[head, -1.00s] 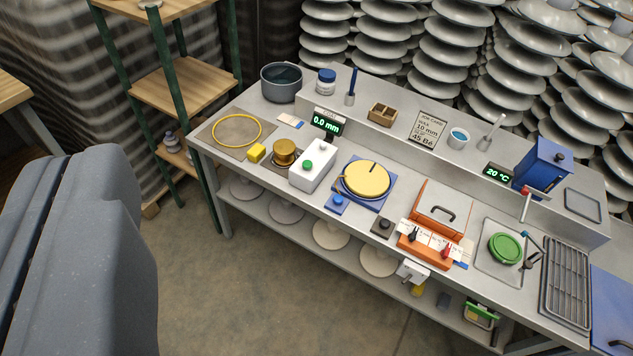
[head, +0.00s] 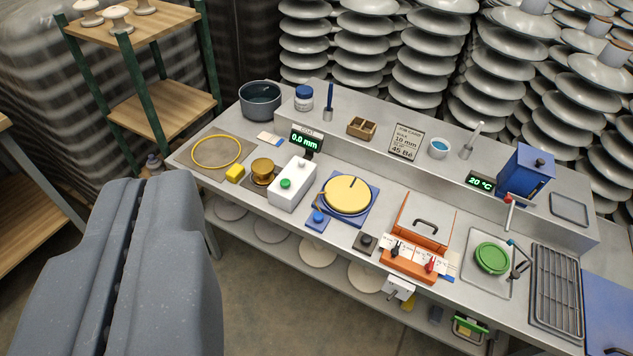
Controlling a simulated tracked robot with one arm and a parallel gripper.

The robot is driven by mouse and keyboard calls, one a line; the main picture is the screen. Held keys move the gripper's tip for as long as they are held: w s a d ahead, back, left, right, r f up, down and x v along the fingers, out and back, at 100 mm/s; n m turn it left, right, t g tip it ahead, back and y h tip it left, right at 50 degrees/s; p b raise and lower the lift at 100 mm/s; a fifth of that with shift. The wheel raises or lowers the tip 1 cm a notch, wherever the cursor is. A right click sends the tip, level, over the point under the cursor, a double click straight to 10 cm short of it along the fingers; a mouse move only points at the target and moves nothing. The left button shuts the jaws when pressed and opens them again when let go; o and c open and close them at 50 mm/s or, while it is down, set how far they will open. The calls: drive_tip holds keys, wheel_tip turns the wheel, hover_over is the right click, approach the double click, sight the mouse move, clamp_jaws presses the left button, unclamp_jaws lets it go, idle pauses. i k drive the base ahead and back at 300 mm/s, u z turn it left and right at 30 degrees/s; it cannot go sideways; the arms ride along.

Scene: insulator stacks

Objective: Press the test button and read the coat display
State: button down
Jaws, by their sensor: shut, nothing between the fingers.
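The coat display (head: 306,140) stands at the back left of the bench and reads 0.0 mm in green digits. My gripper (head: 135,190) is large and grey at the lower left. Its two fingers are shut together with nothing between them. It is left of the white box in the picture and apart from it.
A brass-coloured cup (head: 262,170), yellow block (head: 235,173) and yellow ring (head: 238,153) lie left of the box. A yellow disc on a turntable (head: 346,195) and small blue button (head: 318,217) are to its right. A wooden shelf (head: 165,110) stands left of the bench.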

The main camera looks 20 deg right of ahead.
sight(285, 183)
drive_tip(key=z, duration=0.3)
drive_tip(key=i, duration=1)
drive_tip(key=u, duration=0.05)
